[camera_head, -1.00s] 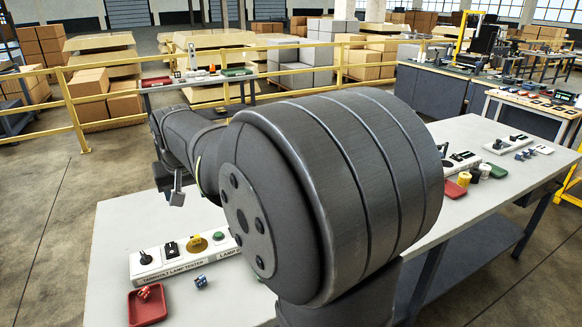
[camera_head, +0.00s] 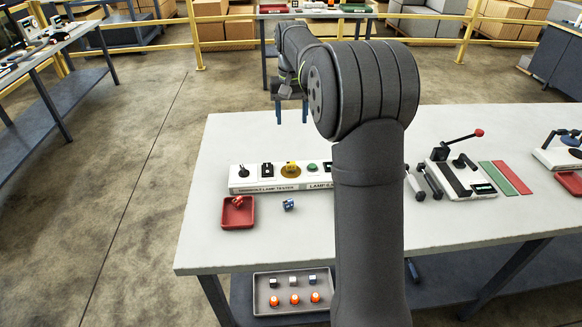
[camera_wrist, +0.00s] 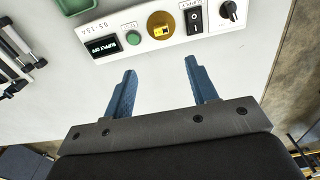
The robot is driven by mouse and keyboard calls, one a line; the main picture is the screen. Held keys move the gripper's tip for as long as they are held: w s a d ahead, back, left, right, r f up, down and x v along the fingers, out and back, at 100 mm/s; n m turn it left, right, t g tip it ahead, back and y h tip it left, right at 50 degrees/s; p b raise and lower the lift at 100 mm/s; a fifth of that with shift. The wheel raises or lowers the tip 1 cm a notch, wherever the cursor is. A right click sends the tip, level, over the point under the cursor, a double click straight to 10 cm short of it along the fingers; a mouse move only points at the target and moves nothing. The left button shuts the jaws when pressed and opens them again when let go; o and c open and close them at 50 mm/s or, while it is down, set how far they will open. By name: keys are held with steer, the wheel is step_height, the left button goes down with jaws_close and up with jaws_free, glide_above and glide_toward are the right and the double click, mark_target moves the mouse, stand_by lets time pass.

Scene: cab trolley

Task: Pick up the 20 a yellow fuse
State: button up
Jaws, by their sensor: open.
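The yellow fuse (camera_head: 291,167) sits upright in a round brass-coloured socket on the white lamp tester (camera_head: 243,184); I cannot read its rating. In the wrist view the yellow fuse (camera_wrist: 162,30) shows in its socket near the top, with a green button to its left and a black rocker switch to its right. My gripper (camera_head: 292,112) is open and empty above the table, behind the tester in the head view. In the wrist view my gripper (camera_wrist: 163,75) has its two blue fingers spread, apart from the fuse and roughly in line with it.
A red tray (camera_head: 230,223) holding a red fuse (camera_head: 238,203) and a loose blue fuse (camera_head: 289,205) lie in front of the tester. A lever device (camera_head: 460,178) stands to the right. My arm hides the tester's right end.

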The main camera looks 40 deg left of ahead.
mark_target(291, 163)
steer(key=f, duration=1.7)
steer(key=shift+w+a+f, duration=0.1)
steer(key=shift+a+f, duration=0.15)
steer(key=shift+f, duration=0.15)
steer(key=c, duration=1)
